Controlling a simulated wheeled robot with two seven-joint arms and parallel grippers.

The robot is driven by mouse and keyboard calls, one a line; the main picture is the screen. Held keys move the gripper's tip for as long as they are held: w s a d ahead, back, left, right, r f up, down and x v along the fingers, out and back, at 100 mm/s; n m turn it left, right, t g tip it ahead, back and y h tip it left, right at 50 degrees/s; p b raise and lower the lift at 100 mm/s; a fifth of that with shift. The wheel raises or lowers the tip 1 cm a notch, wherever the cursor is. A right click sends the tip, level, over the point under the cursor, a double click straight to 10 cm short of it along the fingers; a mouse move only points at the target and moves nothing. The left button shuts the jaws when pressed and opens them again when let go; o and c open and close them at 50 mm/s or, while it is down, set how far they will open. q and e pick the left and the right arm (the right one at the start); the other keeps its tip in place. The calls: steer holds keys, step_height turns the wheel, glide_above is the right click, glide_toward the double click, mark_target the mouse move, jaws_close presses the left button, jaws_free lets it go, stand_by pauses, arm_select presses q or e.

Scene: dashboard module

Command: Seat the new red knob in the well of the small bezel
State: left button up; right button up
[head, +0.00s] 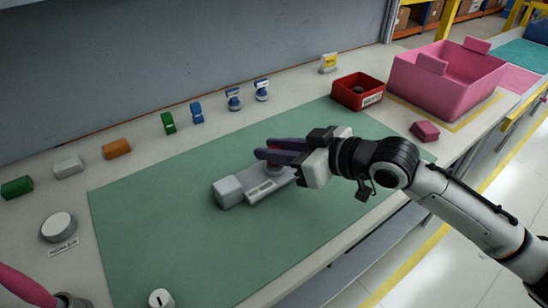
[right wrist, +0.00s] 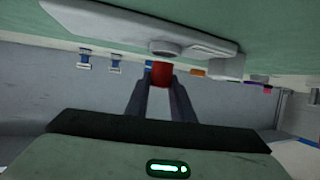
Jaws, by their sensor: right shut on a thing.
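The red knob (right wrist: 161,73) is gripped between the dark fingertips of my right gripper (right wrist: 160,84). In the head view my right gripper (head: 264,156) reaches from the right over the light grey module (head: 240,192) on the green mat. In the right wrist view, which looks upside down, the knob's end is very close to a small round grey bezel (right wrist: 165,47) on the module (right wrist: 110,22). I cannot tell whether knob and bezel touch. The bezel's well is not visible. In the head view the fingers mostly hide the knob and bezel. My left gripper is not in view.
A red bin (head: 345,98) and a large pink crate (head: 440,92) stand at the back right, with a pink block (head: 425,130) nearer. Small coloured parts line the back. A white dial (head: 57,226) is at left.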

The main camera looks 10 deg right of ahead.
step_height(320, 180, down, 2)
steer(key=shift+f, duration=0.1)
steer(key=o, duration=1)
steer(key=shift+f, duration=0.1)
steer(key=shift+s+d+r, duration=0.1)
steer(key=shift+r, duration=0.1)
steer(key=v, duration=1)
steer(key=shift+d, duration=0.15)
steer(key=shift+v, duration=0.75)
